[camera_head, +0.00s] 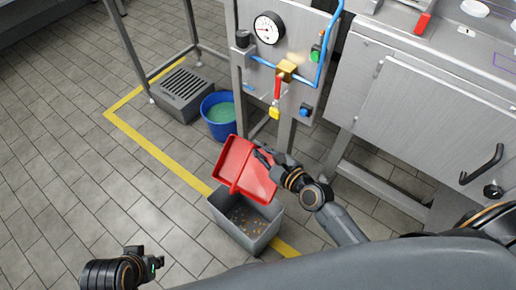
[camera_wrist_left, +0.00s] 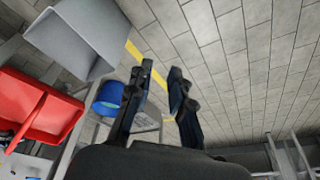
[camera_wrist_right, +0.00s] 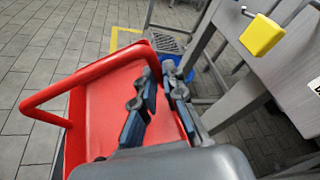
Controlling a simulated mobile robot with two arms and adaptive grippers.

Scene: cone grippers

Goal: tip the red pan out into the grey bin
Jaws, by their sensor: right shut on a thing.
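The red pan (camera_head: 236,162) is tilted steeply over the grey bin (camera_head: 247,238), at the bin's far rim. In the right wrist view the pan (camera_wrist_right: 104,100) shows its flat inside and a red handle on the left. Small brown bits lie in the bottom of the bin. No bits show in the pan. My left gripper (camera_head: 154,257) is empty and apart from the pan; its fingers (camera_wrist_left: 161,76) stand apart in the left wrist view.
A blue bucket (camera_head: 219,115) with green liquid stands behind the bin, beside a grey floor grate (camera_head: 182,88). A panel with a gauge (camera_head: 268,28) and valve stands behind. A steel cabinet (camera_head: 420,100) is on the right. The tiled floor at left is clear.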

